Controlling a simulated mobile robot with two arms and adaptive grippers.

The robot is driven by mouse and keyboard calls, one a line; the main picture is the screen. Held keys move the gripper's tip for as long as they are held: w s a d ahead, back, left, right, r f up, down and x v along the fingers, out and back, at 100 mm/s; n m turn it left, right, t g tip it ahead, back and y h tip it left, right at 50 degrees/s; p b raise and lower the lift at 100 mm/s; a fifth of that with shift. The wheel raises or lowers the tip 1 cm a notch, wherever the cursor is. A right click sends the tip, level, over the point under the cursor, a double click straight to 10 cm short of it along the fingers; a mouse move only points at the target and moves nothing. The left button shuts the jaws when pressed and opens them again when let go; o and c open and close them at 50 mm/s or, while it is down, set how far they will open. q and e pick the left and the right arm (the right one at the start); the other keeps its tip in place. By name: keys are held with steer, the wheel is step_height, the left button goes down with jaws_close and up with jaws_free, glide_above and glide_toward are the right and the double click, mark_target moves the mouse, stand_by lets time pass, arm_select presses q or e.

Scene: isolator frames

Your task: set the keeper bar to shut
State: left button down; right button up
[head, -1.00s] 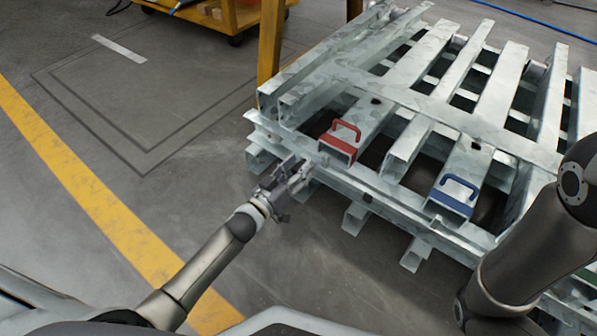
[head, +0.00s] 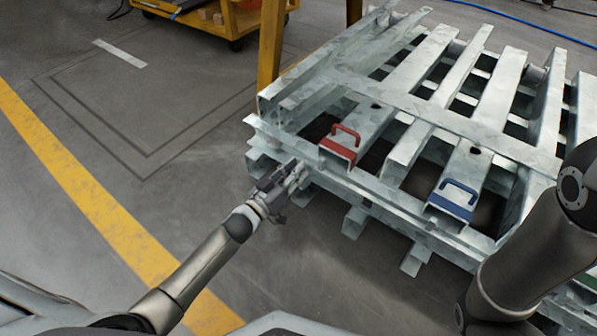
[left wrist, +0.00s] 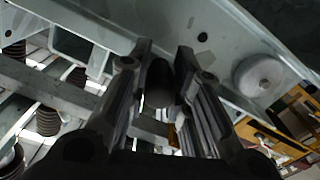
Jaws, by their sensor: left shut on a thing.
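The keeper bar (head: 400,212) appears to be the long grey metal bar along the near edge of the galvanised frame. My left gripper (head: 297,178) is at the bar's left part, in front of the red-handled slide. In the left wrist view, its fingers (left wrist: 160,75) are closed around a dark, rounded piece (left wrist: 158,85), which looks like the bar's grip. The fingers hide where this piece joins the bar. My right arm shows at the right, but its gripper is out of view.
A slide with a red handle (head: 346,134) and one with a blue handle (head: 459,190) sit in the frame (head: 450,120) behind the bar. A yellow post (head: 271,45) stands at the back left. Open floor lies to the left.

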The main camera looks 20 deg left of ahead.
arm_select(q)
steer(key=shift+w+a, duration=0.35)
steer(key=shift+a, duration=0.55)
steer(key=shift+w+a, duration=0.3)
steer(key=shift+a, duration=0.6)
steer(key=c, duration=1.3)
jaws_free()
steer(key=shift+s, duration=0.15)
steer(key=v, duration=1.1)
steer(key=shift+s, duration=0.4)
steer(key=shift+a+r, duration=0.1)
